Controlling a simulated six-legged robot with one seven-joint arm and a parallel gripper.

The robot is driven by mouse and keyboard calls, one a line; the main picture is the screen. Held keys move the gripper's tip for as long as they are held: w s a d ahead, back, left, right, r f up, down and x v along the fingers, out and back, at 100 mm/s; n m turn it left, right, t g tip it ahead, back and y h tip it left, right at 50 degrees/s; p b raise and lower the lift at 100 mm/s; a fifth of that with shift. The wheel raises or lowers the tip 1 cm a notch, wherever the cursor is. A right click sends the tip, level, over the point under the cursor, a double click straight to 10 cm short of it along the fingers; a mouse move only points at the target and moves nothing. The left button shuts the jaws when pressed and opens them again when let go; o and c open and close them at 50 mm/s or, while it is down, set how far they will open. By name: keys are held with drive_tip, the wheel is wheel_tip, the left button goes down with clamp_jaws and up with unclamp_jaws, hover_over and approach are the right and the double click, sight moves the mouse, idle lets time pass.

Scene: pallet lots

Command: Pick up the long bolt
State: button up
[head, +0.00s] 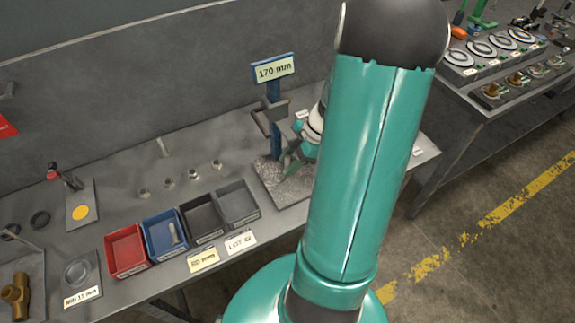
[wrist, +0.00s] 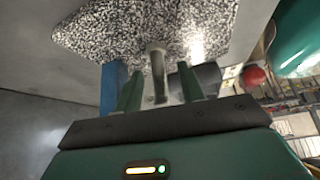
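The long bolt (wrist: 158,72) shows in the wrist view as a metal shank with a wider end near the speckled pad (wrist: 90,30). It lies between the two green fingers of my gripper (wrist: 160,92), with a visible gap on each side. My gripper is open. In the head view my gripper (head: 298,165) is low over the speckled pad (head: 290,190), beside the blue post with the 170 mm sign (head: 273,70). My arm covers part of this area, and I cannot make out the bolt there. Contact between bolt and pad is unclear.
The blue post (wrist: 113,85) stands close to the left finger in the wrist view. Left of the pad are a grey bin (head: 238,203), black bin (head: 203,220), blue bin (head: 165,235) and red bin (head: 126,250). Several small metal parts (head: 168,183) stand behind them.

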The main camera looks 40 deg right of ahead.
drive_tip(key=shift+w+a+f, duration=0.15)
drive_tip(key=shift+a+f, duration=0.15)
drive_tip(key=shift+f, duration=0.15)
drive_tip(key=shift+c, duration=0.5)
clamp_jaws()
drive_tip(key=shift+w+r, duration=0.15)
drive_tip(key=shift+r, duration=0.05)
